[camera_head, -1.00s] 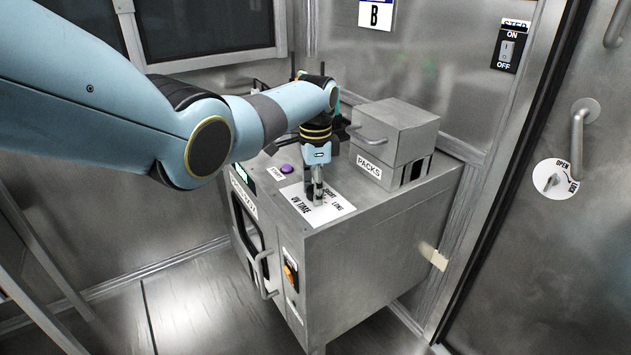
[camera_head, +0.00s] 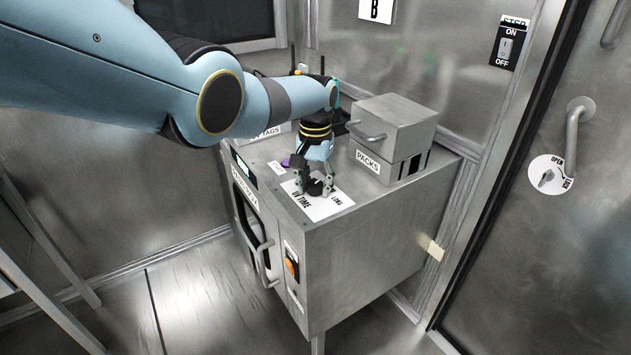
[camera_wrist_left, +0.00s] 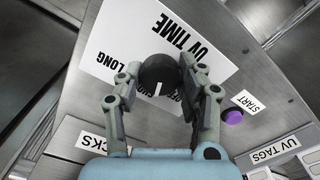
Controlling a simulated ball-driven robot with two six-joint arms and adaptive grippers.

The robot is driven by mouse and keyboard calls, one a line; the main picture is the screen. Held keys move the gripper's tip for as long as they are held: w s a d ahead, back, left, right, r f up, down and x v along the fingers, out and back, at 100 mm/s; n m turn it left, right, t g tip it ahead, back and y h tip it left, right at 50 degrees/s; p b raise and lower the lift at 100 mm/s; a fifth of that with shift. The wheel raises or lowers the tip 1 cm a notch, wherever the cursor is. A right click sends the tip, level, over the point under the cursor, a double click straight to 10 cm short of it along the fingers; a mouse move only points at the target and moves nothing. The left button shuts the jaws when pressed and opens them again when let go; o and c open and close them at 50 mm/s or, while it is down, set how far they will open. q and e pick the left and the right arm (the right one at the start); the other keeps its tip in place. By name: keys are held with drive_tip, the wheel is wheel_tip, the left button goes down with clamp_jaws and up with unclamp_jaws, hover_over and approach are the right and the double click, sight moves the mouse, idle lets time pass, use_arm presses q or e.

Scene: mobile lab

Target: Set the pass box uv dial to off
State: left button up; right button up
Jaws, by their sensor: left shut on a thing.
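The pass box (camera_head: 370,240) is a grey metal cabinet with a white UV TIME plate (camera_head: 328,207) on its top. The uv dial, a round black knob (camera_wrist_left: 158,73), sits on this plate. My left gripper (camera_head: 315,188) points down at the plate, its two fingers on opposite sides of the knob and shut on it. In the left wrist view, the knob's white mark points down, toward the gripper's palm. LONG is readable at left; smaller lettering at lower right is partly hidden by a finger. I cannot tell exactly which setting the mark meets. My right gripper is not in view.
A purple START button (camera_wrist_left: 232,117) is close to one finger. A grey PACKS box (camera_head: 394,130) stands behind on the pass box top, and a UV TAGS holder (camera_wrist_left: 275,151) is nearby. An orange switch (camera_head: 291,266) and door handle (camera_head: 264,262) are on the front.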

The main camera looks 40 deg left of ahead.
sight(315, 183)
use_arm(q)
drive_tip(key=n, duration=0.3)
drive_tip(key=shift+n, duration=0.3)
drive_tip(key=shift+n+p, duration=0.35)
drive_tip(key=shift+n, duration=1.55)
drive_tip(key=o, duration=1.2)
drive_tip(key=shift+c, duration=0.2)
drive_tip(key=shift+r, duration=0.1)
wheel_tip(315, 183, up, 12)
